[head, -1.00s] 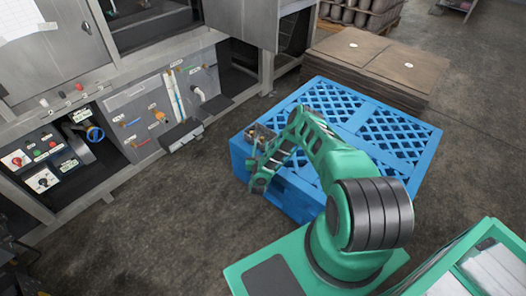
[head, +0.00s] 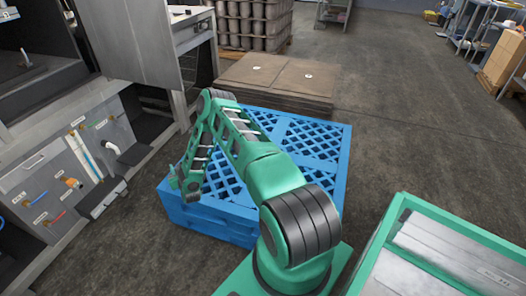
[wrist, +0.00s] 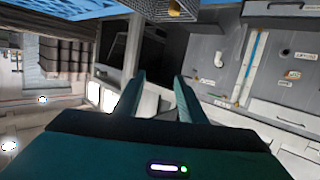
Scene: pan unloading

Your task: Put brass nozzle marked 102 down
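A brass-coloured piece (wrist: 177,8) shows at the top edge of the wrist view, cut off by the frame; I cannot read a mark on it or tell for sure that it is nozzle 102. It lies beyond my fingertips, apart from them. My gripper (wrist: 158,88) has its two fingers spread, with nothing visible between them. In the head view my arm reaches over the near left corner of the blue pallet (head: 318,133), and my gripper (head: 180,183) is small there and partly covered by the arm.
A grey panel with pipes and valves (head: 68,165) stands left of the pallet. Stacked brown sheets (head: 275,80) lie behind it. A green bin (head: 440,235) is at right. Open floor (head: 400,110) lies right of the pallet.

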